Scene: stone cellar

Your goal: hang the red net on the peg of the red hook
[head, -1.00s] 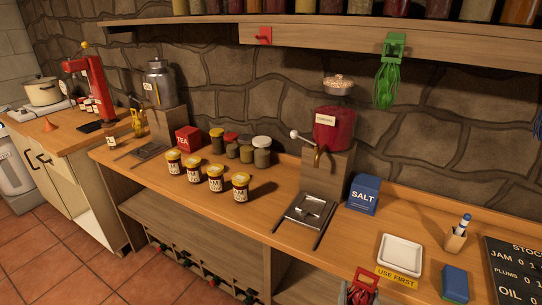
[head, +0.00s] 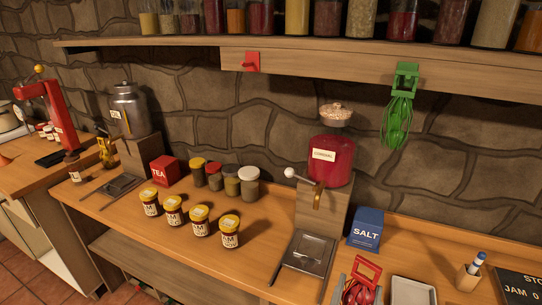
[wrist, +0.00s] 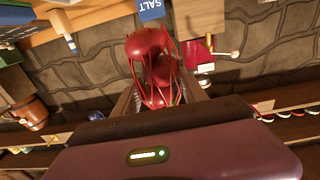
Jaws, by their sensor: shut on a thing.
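The red hook (head: 252,62) is fixed to the front of the wooden shelf, left of the green hook, with its peg sticking out and nothing on it. The red net (head: 367,268), with red round things inside, shows at the bottom edge of the head view. My gripper (head: 359,295) is shut on it, low over the counter, below and right of the red hook. In the wrist view the red net (wrist: 152,60) sits between the fingers of my gripper (wrist: 158,98). The head view's edge cuts off the lower part of the net.
A green net (head: 397,122) hangs from the green hook (head: 406,76). Several jars (head: 230,232) stand left. Glass jars line the shelf.

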